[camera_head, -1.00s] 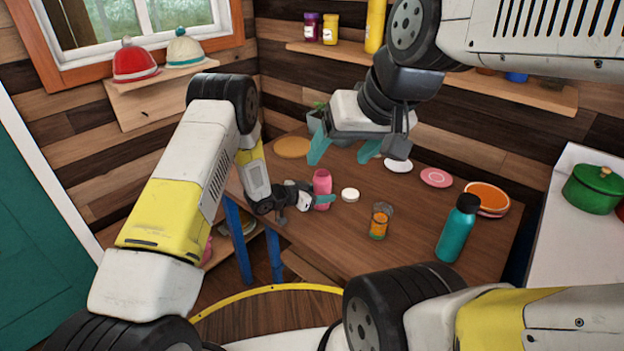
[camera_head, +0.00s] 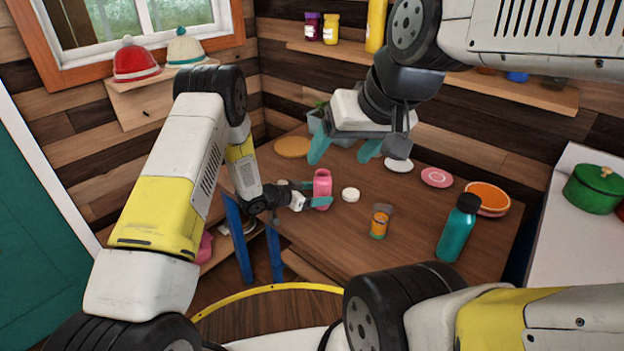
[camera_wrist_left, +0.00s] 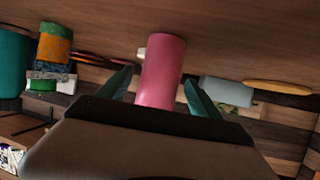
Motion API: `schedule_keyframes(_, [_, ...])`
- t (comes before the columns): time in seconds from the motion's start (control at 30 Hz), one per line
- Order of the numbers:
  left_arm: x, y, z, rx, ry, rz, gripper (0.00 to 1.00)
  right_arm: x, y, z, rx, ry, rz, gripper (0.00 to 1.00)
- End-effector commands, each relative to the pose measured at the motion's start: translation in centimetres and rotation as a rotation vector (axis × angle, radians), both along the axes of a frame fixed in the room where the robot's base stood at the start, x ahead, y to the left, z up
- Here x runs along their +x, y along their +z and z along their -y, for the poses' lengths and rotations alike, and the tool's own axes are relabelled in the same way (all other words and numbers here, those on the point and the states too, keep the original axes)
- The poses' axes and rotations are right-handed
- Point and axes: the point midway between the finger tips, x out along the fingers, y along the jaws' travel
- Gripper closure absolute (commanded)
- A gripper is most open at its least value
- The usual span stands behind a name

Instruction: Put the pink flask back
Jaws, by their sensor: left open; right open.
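The pink flask (camera_head: 322,186) stands upright on the wooden table, near its left edge. It also shows in the left wrist view (camera_wrist_left: 161,70), between the two teal fingers. My left gripper (camera_head: 318,197) is low over the table at the flask, with its open fingers on either side of it. I cannot tell whether either finger touches it. A small white round lid (camera_head: 351,194) lies on the table just right of the flask. My right gripper (camera_head: 344,152) is open and empty, above the back of the table.
Plates and a round board (camera_head: 292,147) lie along the back. A green pot (camera_head: 594,189) stands on the right counter. The table's middle is fairly clear.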

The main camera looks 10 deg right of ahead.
Motion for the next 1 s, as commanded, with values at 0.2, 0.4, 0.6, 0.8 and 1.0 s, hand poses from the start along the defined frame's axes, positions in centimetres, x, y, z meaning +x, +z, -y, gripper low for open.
schedule_keyframes(0.2, [-1.9, 2.0, -4.2, -0.002, 0.006, -0.001, 0.26, 0.0, 0.0, 0.0, 0.000, 0.000, 0.000, 0.26])
schedule_keyframes(0.4, [-3.3, 3.2, -6.7, -0.002, 0.003, -0.001, 0.26, 0.0, 0.0, 0.0, 0.000, 0.000, 0.000, 0.26])
schedule_keyframes(0.6, [-3.9, 3.6, -7.6, 0.000, 0.000, -0.001, 0.26, 0.0, 0.0, 0.0, 0.000, 0.000, 0.000, 0.26])
schedule_keyframes(0.8, [-2.3, 5.8, -8.9, 0.037, 0.054, 0.022, 0.26, 0.0, 0.0, 0.0, 0.000, 0.000, 0.000, 0.26])
schedule_keyframes(1.0, [1.5, 14.2, -15.0, 0.178, 0.293, 0.049, 0.26, 0.0, 0.0, 0.0, 0.000, 0.000, 0.000, 0.26])
